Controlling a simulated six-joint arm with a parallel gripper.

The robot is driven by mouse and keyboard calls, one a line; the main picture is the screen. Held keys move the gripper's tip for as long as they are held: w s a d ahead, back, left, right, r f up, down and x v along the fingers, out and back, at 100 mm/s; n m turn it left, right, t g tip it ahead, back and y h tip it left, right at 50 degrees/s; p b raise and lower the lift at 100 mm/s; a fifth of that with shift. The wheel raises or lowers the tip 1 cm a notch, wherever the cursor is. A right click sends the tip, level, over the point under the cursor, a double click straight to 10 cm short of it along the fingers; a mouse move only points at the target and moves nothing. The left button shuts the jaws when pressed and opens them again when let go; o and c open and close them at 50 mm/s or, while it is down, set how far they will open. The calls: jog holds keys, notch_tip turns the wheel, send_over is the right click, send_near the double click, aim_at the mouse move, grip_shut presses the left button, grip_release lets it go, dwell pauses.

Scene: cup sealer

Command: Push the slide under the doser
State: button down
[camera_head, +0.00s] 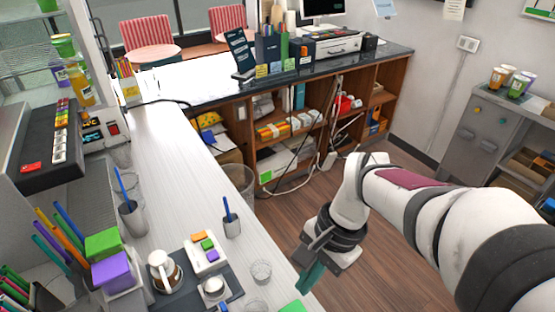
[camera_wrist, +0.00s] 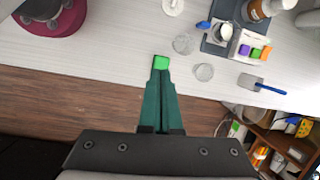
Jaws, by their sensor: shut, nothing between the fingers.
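My gripper (camera_head: 308,280) hangs beside the counter's front edge in the head view, its teal fingers pointing down. In the wrist view its fingers (camera_wrist: 160,72) are shut together and hold nothing. A bright green block (camera_wrist: 161,62) lies on the counter just beyond the fingertips; I cannot tell whether they touch it. It also shows at the bottom edge of the head view (camera_head: 293,306). I cannot make out a part that is surely the slide or the doser. A dark pink round device with a grey top (camera_wrist: 50,14) is cut off at the wrist view's upper left.
Clear cups (camera_head: 261,271) stand on the white counter (camera_head: 180,165) close to the gripper. Open floor lies right.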

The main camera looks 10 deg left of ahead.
jog(key=w+a+f+m+g, duration=0.1)
jog(key=w+a+f+m, duration=0.1)
jog(key=w+a+f, duration=0.7)
jog(key=s+a+f, duration=0.1)
jog(key=f, duration=0.1)
jog(key=s+a+f, duration=0.1)
jog(key=s+f, duration=0.1)
jog(key=f, duration=0.1)
jog(key=s+a+f, duration=0.1)
jog(key=s+f, duration=0.1)
jog(key=f, duration=0.1)
jog(key=shift+f, duration=0.2)
jog(key=shift+s+a+r, duration=0.1)
jog(key=shift+s+a, duration=0.9)
jog(key=shift+a, duration=0.05)
jog(key=shift+s+a, duration=0.4)
jog(key=shift+a, duration=0.05)
jog(key=shift+s, duration=0.1)
jog(key=s+a, duration=1.3)
jog(key=shift+s+a, duration=0.1)
jog(key=shift+a, duration=0.05)
